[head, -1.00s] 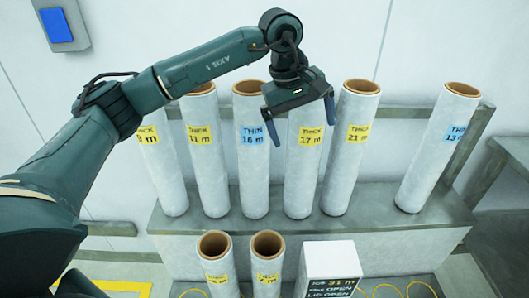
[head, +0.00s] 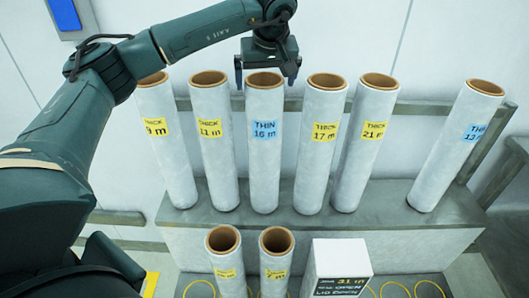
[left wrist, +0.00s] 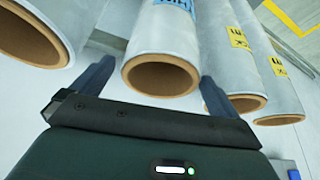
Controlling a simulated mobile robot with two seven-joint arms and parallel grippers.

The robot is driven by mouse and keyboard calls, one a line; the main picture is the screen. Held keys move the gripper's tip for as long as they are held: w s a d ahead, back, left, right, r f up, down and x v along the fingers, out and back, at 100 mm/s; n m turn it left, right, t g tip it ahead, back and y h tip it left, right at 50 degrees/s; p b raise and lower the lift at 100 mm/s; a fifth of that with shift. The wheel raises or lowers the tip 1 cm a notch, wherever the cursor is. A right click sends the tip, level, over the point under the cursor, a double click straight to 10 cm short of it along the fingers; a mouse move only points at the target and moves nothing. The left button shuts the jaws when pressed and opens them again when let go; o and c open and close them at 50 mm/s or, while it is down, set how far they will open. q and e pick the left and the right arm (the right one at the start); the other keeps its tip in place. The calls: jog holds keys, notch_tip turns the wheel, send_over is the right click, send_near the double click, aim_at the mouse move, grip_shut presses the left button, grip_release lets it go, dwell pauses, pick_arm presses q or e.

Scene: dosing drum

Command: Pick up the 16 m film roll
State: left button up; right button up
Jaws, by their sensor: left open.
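The 16 m film roll (head: 264,150) stands upright on the grey shelf, with a blue THIN label and a brown core at its top. My left gripper (head: 265,84) is open above its top end, with a finger to each side in the head view. In the left wrist view the open gripper (left wrist: 148,88) has the core end of the 16 m roll (left wrist: 160,62) between its fingers; I cannot tell whether they touch it. Its blue label is partly cut off there. My right gripper is not in view.
An 11 m roll (head: 213,150) stands close on the left and a 17 m roll (head: 318,160) on the right. A 9 m (head: 168,160), a 21 m (head: 364,160) and a leaning THIN roll (head: 455,150) share the shelf (head: 390,212). Two short rolls and a white box (head: 340,258) stand in front.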

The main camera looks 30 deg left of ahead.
pick_arm(q)
jog(key=x, duration=0.4)
jog(key=shift+a+f+p, duration=0.2)
jog(key=shift+f+p, duration=0.1)
jog(key=shift+p, duration=0.05)
jog(key=c, duration=1.8)
jog(key=shift+w+r, duration=0.15)
jog(key=shift+r, duration=0.05)
jog(key=shift+c, duration=0.2)
